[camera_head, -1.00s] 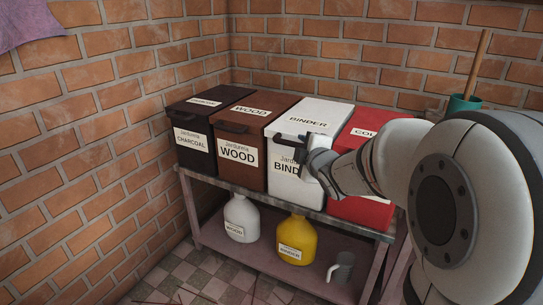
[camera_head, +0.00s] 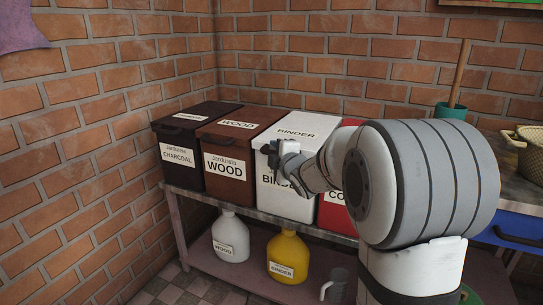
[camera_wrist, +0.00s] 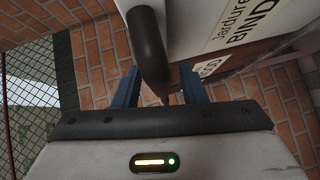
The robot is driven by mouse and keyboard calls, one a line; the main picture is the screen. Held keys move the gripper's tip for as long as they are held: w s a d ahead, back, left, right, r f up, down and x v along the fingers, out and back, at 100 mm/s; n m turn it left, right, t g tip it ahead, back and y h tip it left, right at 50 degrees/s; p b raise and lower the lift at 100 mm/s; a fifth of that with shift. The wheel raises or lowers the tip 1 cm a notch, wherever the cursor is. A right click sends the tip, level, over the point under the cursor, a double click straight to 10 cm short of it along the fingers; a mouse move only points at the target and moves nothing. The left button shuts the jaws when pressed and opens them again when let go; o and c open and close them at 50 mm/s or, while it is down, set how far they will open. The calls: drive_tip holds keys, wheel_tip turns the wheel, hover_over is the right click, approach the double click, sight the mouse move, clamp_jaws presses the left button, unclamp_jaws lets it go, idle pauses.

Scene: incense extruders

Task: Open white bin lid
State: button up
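The white bin (camera_head: 287,195), labelled BINDER, stands on a shelf with its white lid (camera_head: 300,128) down. My gripper (camera_head: 270,152) is at the front upper-left part of this bin, near the lid's front edge. In the wrist view, the white bin (camera_wrist: 190,35) fills the upper right. A dark handle (camera_wrist: 148,45) on it hangs between the two blue fingers of my gripper (camera_wrist: 157,85). The fingers are apart, one on each side of the handle, and I see no firm contact. In the head view my gripper and wrist hide the handle.
A brown WOOD bin (camera_head: 225,165) stands close on the left, with a black CHARCOAL bin (camera_head: 180,150) beyond it. A red bin (camera_head: 335,215) is on the right, mostly behind my arm. White (camera_head: 230,240) and yellow (camera_head: 288,258) jugs stand on the lower shelf.

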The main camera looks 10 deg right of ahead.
drive_tip(key=shift+c, duration=0.4)
clamp_jaws()
